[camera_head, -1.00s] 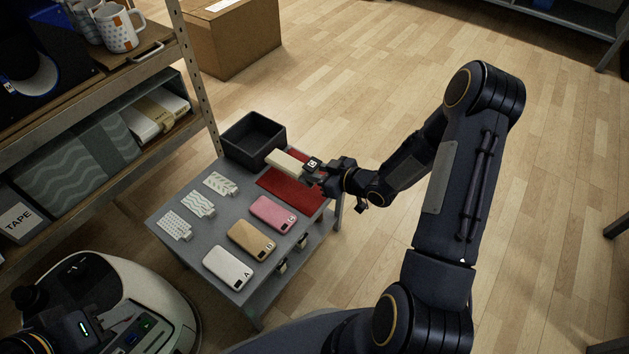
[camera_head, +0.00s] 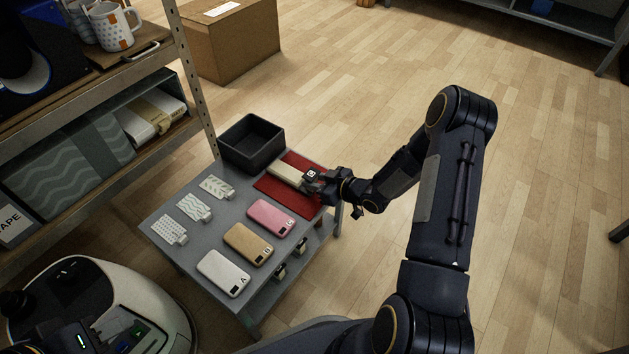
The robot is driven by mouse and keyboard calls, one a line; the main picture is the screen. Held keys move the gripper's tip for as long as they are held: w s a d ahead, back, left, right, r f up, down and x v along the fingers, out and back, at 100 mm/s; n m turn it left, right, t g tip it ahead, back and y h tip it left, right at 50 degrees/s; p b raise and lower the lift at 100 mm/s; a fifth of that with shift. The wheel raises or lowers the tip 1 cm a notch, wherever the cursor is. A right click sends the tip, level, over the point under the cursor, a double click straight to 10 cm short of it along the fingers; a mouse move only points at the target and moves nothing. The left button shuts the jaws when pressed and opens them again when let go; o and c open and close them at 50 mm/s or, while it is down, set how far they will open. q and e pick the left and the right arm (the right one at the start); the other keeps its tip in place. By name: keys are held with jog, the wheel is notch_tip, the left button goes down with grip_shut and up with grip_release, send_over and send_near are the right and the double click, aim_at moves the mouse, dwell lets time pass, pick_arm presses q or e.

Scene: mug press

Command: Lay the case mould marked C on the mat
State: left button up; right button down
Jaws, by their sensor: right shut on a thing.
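The case mould marked C (camera_head: 286,173), a cream block with a dark lettered tag, is over the red mat (camera_head: 287,197) at the table's back right. My right gripper (camera_head: 312,180) is shut on its right end, beside the tag. The mould looks flat and very low over the mat; I cannot tell whether it touches. It hides the middle of the mat, and my gripper hides part of the right edge. The fingers of my left gripper are not in view.
A black open bin (camera_head: 251,143) stands behind the mat. White (camera_head: 223,273), tan (camera_head: 248,243) and pink (camera_head: 270,217) phone cases lie in front, with patterned white pieces (camera_head: 195,207) to their left. A shelf rack (camera_head: 120,70) stands left of the table.

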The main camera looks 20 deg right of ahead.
jog(key=c, duration=1.2)
grip_release()
jog(key=shift+f, duration=0.1)
jog(key=shift+o, duration=0.2)
jog(key=shift+s+d+r+p, duration=0.1)
jog(key=shift+r+p, duration=0.2)
jog(key=shift+p, duration=0.05)
jog(key=p+v, duration=0.3)
jog(key=v, duration=0.8)
jog(key=w+d+r+m+h, duration=0.1)
jog(key=w+d+r+h, duration=0.1)
jog(key=d+r+h, duration=0.45)
jog(key=s+a+r+m+g+h, duration=0.1)
jog(key=s+r+m, duration=0.15)
jog(key=r, duration=0.35)
jog(key=s+a+r+m+g, duration=0.1)
jog(key=s+a+r+m, duration=0.15)
jog(key=r, duration=0.25)
jog(key=s+a+r+g+y, duration=0.2)
jog(key=s+a, duration=0.4)
jog(key=s, duration=0.3)
jog(key=s+a+r+m+g+y, duration=0.1)
jog(key=s+a+r+g+y, duration=0.1)
jog(key=s+a+r, duration=0.2)
jog(key=s+a, duration=0.3)
jog(key=s, duration=0.3)
jog(key=shift+s+a+m, duration=0.2)
jog(key=shift+a+m, duration=0.1)
jog(key=shift+a, duration=0.05)
